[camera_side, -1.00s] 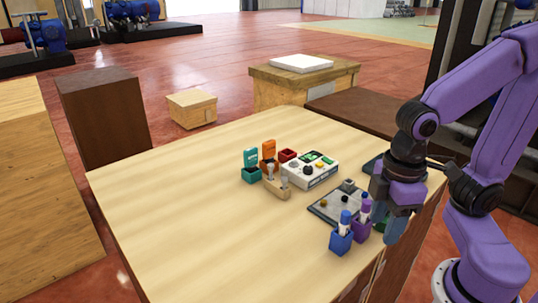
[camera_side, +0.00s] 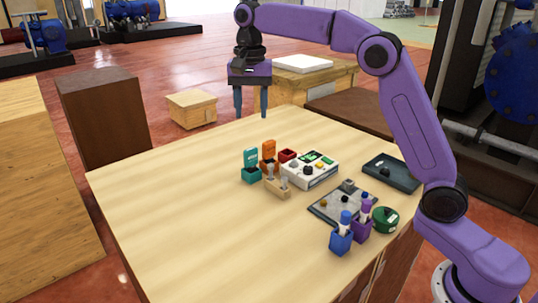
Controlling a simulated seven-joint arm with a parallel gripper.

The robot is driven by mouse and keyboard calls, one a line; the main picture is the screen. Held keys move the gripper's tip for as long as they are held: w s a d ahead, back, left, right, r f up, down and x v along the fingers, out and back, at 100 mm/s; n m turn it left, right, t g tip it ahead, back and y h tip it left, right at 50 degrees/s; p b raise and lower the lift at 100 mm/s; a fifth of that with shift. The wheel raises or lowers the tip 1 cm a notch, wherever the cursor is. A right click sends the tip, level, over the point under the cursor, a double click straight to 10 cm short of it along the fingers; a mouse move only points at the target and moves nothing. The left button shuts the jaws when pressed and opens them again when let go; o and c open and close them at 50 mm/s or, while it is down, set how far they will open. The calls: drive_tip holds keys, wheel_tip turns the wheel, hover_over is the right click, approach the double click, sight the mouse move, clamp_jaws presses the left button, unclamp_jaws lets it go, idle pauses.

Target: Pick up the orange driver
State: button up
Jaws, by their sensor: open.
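My gripper (camera_side: 250,104) is open and empty, with its fingers pointing down. It appears high up, near the table's far edge in the picture, clear of all the objects. A small wooden holder (camera_side: 278,190) stands near the middle of the table with two upright pale, slim pieces in it. They may be drivers, but they are too small for me to tell, and I cannot pick out an orange driver for certain. The clearest orange thing is an orange box with a raised lid (camera_side: 268,149), just behind the holder and partly hidden by it.
A teal lidded box (camera_side: 251,175), a red box (camera_side: 287,155) and a white control box (camera_side: 322,178) stand around the holder. A grey tray (camera_side: 330,212), blue cup (camera_side: 341,243), purple cup (camera_side: 361,232), green round item (camera_side: 385,220) and dark tray (camera_side: 391,175) are at right. The left table is clear.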

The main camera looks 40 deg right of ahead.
drive_tip(key=w+d+m, duration=0.5)
drive_tip(key=w+d, duration=0.1)
drive_tip(key=m, duration=0.5)
approach(269, 141)
drive_tip(key=shift+f, duration=5.35)
clamp_jaws()
